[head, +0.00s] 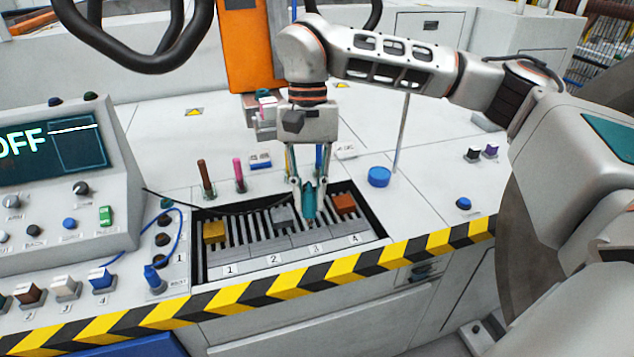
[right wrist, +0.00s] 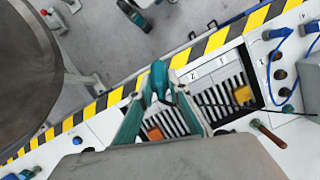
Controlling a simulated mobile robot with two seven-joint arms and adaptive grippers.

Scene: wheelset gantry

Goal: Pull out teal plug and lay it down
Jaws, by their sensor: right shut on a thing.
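My right gripper (head: 309,187) points down over the slotted tray (head: 262,262) and is shut on the teal plug (head: 309,205). The plug hangs upright between the fingertips, around the slot marked 3. I cannot tell whether its lower end touches the tray. In the right wrist view the teal plug (right wrist: 158,78) shows between the fingers of the gripper (right wrist: 161,95). A thin black cable (head: 235,212) runs across the tray from the left towards the plug. My left gripper is not in view.
The tray holds a yellow block (head: 214,232), a grey block (head: 282,215) and an orange block (head: 345,203). Brown (head: 206,180) and pink (head: 239,175) upright pegs stand behind it. A blue plug (head: 153,279) with a cord stands left. A blue round cap (head: 379,177) lies right.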

